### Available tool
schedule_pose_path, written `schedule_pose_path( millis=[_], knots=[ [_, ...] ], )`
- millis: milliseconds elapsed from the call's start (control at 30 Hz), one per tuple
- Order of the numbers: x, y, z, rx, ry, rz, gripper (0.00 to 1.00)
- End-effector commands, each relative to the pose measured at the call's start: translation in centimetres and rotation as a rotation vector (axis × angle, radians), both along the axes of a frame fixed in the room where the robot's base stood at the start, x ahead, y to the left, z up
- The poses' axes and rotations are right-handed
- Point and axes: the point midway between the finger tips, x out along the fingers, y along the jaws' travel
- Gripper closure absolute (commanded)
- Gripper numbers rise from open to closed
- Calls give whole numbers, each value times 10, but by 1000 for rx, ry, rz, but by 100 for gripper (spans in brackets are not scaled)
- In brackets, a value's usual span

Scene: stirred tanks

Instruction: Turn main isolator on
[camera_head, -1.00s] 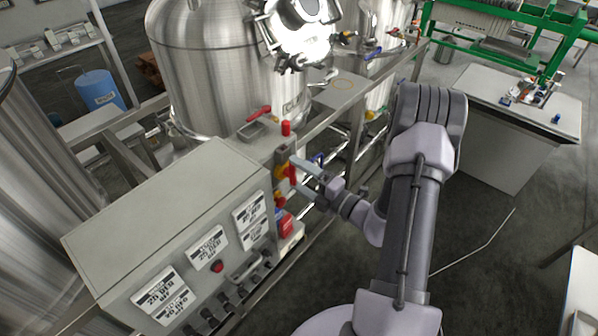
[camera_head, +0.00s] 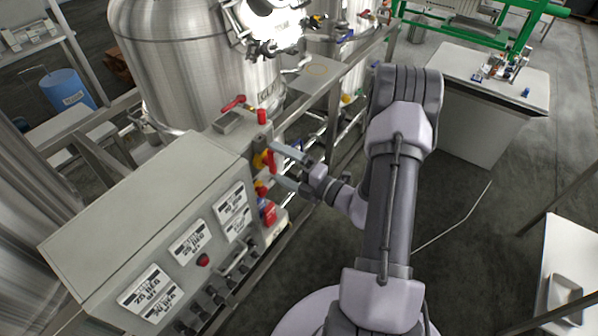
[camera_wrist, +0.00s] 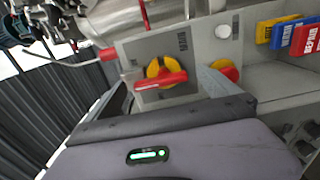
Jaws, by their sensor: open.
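The main isolator (camera_head: 264,161) is a red handle on a yellow disc, on the end face of a grey box beside the control cabinet. In the wrist view the isolator's red handle (camera_wrist: 162,80) lies nearly level across the picture. My gripper (camera_head: 275,165) is open, with one finger above the handle and the other below it in the head view. In the wrist view one grey finger (camera_wrist: 215,82) is right of the handle; the other is hard to make out. I cannot tell whether a finger touches the handle.
A second red-and-yellow switch (camera_wrist: 226,74) is close beside the finger. Coloured tags (camera_wrist: 295,35) hang nearby. The sloped control cabinet (camera_head: 140,200) is at left, steel tanks (camera_head: 190,60) and frame rails are behind. A grey bench (camera_head: 480,110) is at right, with open floor before it.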

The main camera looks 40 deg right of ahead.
Motion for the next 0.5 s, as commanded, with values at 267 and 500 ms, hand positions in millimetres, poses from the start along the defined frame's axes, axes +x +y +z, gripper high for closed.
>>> schedule_pose_path(
  millis=[267,500],
  knots=[
    [-78,-30,0,2,0,-10,0],
    [-137,-51,1,2,0,-6,0]
  ],
)
